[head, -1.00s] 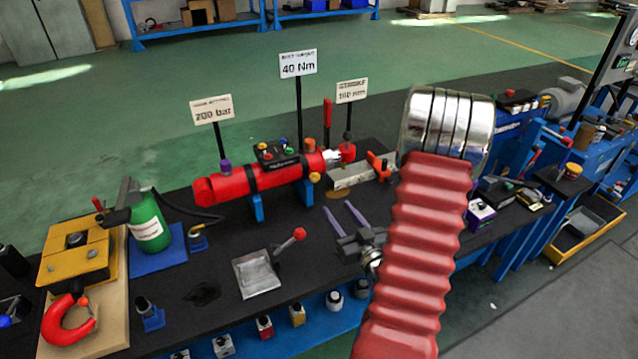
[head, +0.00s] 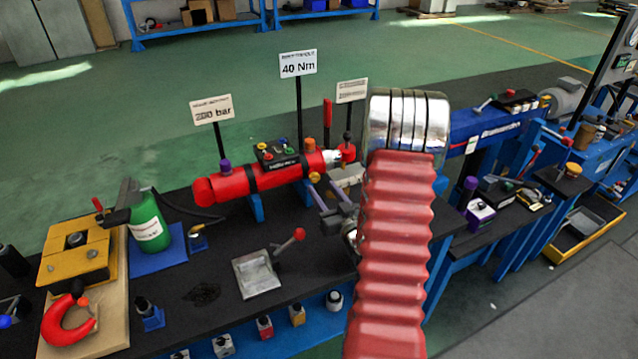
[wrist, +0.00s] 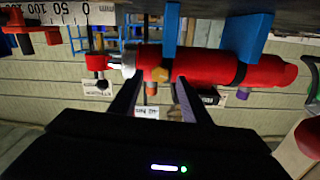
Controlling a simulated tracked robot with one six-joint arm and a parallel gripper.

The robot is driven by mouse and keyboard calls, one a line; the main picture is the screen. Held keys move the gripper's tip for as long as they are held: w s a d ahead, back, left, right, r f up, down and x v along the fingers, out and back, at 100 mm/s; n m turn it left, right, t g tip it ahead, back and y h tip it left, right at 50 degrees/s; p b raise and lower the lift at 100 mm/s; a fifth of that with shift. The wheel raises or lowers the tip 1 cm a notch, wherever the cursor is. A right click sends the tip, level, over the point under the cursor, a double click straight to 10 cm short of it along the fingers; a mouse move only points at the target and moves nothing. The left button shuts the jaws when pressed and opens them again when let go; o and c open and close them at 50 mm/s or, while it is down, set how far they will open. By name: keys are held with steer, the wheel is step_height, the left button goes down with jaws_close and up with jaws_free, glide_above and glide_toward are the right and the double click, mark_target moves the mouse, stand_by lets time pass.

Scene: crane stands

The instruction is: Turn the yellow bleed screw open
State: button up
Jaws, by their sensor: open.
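The yellow bleed screw (head: 315,178) is on the near side of the red cylinder (head: 275,179), close to its right end. My gripper (head: 321,185) is open and empty, its two fingers pointing at the screw. In the wrist view, which shows the cylinder upside down, the screw (wrist: 160,75) appears centred between the fingertips of my gripper (wrist: 157,82). The frames do not show clearly whether the tips reach around the screw or stop just short. No contact is visible.
A purple cap (head: 225,166) and an orange cap (head: 310,145) stand on the cylinder. A red-knobbed lever (head: 298,234) rises from the black bench in front. Signs on posts, including a 40 Nm sign (head: 298,64), stand behind. My ribbed red arm hides the bench's right part.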

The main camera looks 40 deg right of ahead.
mark_target(317, 180)
steer(key=shift+x, duration=2.15)
steer(key=c, duration=1)
steer(key=shift+s+d, duration=0.1)
steer(key=shift+d, duration=0.1)
steer(key=shift+c, duration=0.2)
steer(key=shift+a, duration=0.1)
